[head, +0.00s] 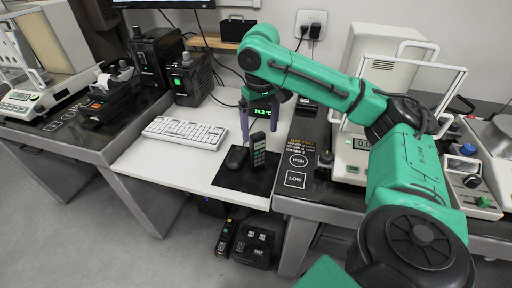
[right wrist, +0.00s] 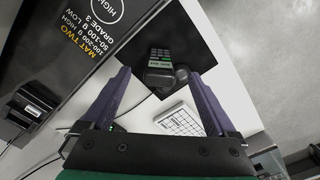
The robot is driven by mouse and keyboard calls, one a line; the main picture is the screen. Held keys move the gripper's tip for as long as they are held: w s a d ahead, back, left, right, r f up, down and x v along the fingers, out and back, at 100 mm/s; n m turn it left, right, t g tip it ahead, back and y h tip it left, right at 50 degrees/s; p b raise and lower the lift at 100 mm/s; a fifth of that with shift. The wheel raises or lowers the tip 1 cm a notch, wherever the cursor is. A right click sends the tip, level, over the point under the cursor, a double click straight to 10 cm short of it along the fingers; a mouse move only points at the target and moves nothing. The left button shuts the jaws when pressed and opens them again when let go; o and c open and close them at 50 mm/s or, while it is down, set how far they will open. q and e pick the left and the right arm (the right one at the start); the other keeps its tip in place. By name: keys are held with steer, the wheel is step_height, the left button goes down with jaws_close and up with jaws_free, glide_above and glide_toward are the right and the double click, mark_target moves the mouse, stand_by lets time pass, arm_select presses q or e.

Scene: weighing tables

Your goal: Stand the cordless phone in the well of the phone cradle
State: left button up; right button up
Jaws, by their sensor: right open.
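The cordless phone (head: 258,150) is dark, with a light keypad and a greenish screen, and looks upright on a black mat (head: 238,184). In the right wrist view the phone (right wrist: 160,60) shows from above, between the finger lines. My right gripper (head: 259,124) is open and empty, with purple fingers pointing down just above and behind the phone. Its fingers (right wrist: 157,76) are spread to both sides in the wrist view. My left gripper is out of view.
A black mouse (head: 236,158) stands close left of the phone. A white keyboard (head: 186,132) lies further left. A lit display (head: 262,110) stands behind. The white desk's front left is bare.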

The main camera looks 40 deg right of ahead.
mark_target(258, 135)
steer(key=f, duration=0.3)
steer(key=shift+w, duration=0.3)
steer(key=f, duration=0.3)
steer(key=f+b, duration=0.1)
steer(key=shift+w+d+f, duration=0.1)
steer(key=shift+w+f, duration=0.1)
steer(key=shift+w, duration=0.05)
steer(key=shift+f, duration=0.35)
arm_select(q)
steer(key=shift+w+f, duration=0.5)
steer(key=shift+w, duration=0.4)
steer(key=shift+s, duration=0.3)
arm_select(e)
jaws_close()
